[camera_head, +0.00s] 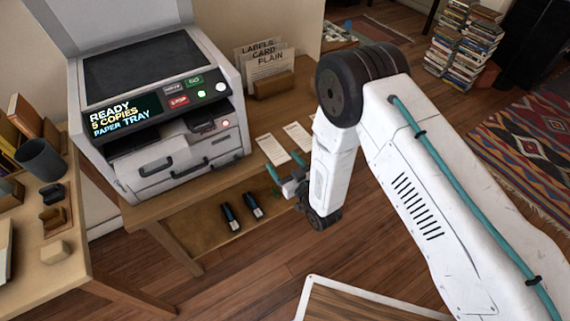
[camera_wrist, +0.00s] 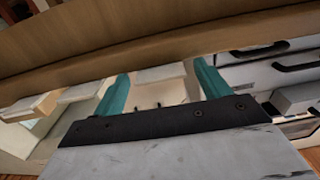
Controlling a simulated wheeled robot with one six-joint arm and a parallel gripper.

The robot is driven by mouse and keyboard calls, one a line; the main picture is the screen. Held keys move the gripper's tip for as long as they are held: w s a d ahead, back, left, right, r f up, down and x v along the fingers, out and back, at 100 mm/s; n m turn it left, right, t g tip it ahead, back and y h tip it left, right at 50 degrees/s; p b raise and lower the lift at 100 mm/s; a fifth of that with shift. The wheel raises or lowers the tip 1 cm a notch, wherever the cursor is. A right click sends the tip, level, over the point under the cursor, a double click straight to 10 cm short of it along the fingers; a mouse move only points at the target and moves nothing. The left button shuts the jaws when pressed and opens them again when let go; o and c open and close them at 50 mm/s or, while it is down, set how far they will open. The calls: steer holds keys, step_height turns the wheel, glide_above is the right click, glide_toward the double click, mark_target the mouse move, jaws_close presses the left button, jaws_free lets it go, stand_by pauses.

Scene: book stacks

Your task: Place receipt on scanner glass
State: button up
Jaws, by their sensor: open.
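The scanner (camera_head: 210,75) is a white copier at the left of the head view. Its lid is raised and its dark glass (camera_head: 140,65) is bare. Its display reads "READY, 5 COPIES, PAPER TRAY". Two white printed slips, a left one (camera_head: 272,149) and a right one (camera_head: 299,137), lie flat on the table right of the copier. They look like receipts; I cannot tell which is meant. My gripper (camera_head: 286,172) is open and empty at the table's front edge, close to the slips. Its teal fingers also show in the wrist view (camera_wrist: 162,78), with pale shapes between them.
A holder (camera_head: 273,86) with paper sheets labelled "LABELS CARD PLAIN" stands behind the slips. Two dark marker-like items (camera_head: 241,210) lie on the lower shelf. A side desk (camera_head: 70,265) with a dark cup (camera_head: 40,159) stands left. A wooden table edge (camera_wrist: 150,55) crosses the wrist view.

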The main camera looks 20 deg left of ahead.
steer(key=v, duration=0.7)
steer(key=shift+d+f, duration=0.2)
steer(key=shift+d, duration=0.3)
